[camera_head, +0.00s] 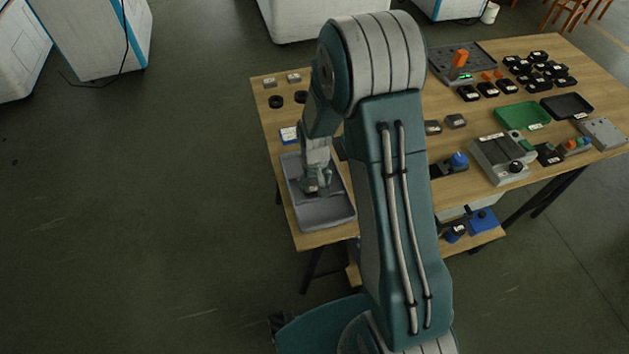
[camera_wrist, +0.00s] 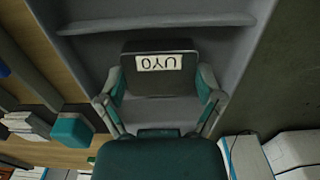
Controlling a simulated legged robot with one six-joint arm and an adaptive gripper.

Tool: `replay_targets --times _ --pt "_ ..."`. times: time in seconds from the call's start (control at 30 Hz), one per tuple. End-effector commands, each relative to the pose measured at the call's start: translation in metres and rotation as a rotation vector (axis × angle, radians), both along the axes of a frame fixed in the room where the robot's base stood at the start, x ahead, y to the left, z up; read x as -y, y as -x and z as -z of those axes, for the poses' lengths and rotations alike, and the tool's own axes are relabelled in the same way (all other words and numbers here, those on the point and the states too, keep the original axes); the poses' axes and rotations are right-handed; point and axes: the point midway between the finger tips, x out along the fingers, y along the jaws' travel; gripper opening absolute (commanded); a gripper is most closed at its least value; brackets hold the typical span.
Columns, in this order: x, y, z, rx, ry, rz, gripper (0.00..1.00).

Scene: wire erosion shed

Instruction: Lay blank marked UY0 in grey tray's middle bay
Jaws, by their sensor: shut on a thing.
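The blank marked UY0 (camera_wrist: 160,80) is a dark grey block with a white label, read upside down in the wrist view. My gripper (camera_wrist: 161,88) is shut on it, with one finger on each side. The grey tray (camera_head: 328,217) lies at the left front of the table. In the head view my gripper (camera_head: 317,187) is down at about the middle of the tray's length, and the blank cannot be made out there. The wrist view shows a tray divider (camera_wrist: 155,23) beyond the blank. Whether the blank touches the tray floor I cannot tell.
Small grey blocks (camera_head: 270,83) and black round pieces (camera_head: 276,101) lie at the table's back left. A green tray (camera_head: 522,116), a black tray (camera_head: 567,106) and several black parts fill the right side.

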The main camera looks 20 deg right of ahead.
Motion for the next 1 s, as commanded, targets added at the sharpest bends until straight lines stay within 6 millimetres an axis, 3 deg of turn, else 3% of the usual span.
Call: replay_targets --times 0.1,0.13,0.63,1.0 --pt "0.0 0.0 0.002 0.0 0.0 0.0 0.24" --pt "0.0 0.0 0.002 -0.001 0.0 0.0 0.99" --pt "0.0 0.0 -0.005 0.001 0.0 0.0 1.0" --pt "0.0 -0.001 -0.076 0.005 0.0 0.0 1.0"
